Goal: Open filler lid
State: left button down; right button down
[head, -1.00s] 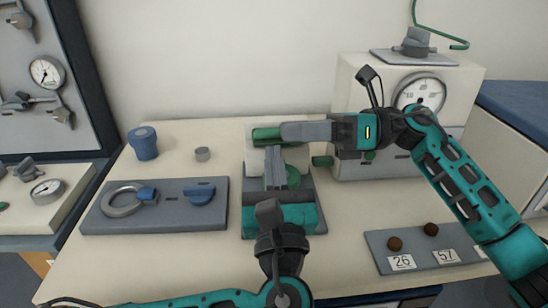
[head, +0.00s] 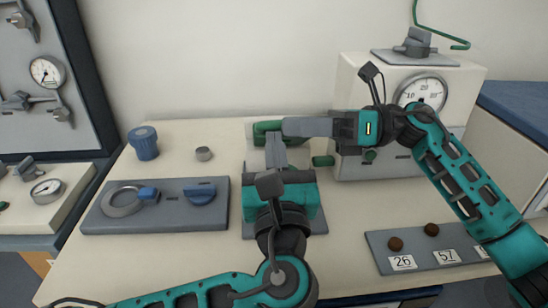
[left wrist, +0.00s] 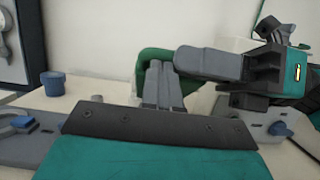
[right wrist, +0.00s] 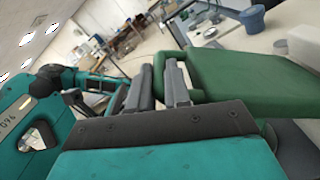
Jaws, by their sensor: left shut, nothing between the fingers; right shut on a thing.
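The green filler lid (head: 262,129) stands over a pale block and grey base plate (head: 252,228) at the table's middle; my arms partly cover it. It shows as a broad green slab in the right wrist view (right wrist: 250,82) and behind my fingers in the left wrist view (left wrist: 150,62).
A furnace box with a dial (head: 422,90) stands at the right. A grey plate with a ring and blue knob (head: 155,218) lies left. A blue knob (head: 144,143) and small grey cylinder (head: 203,153) stand behind it. A numbered plate (head: 425,262) lies front right.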

jog(key=c, duration=1.4)
grip_release()
jog(key=shift+s+f, duration=0.4)
jog(key=shift+f, duration=0.15)
pick_arm(q)
jog(key=shift+w+r, duration=0.2)
jog(key=shift+r, duration=0.25)
pick_arm(e)
jog(key=shift+d, duration=0.1)
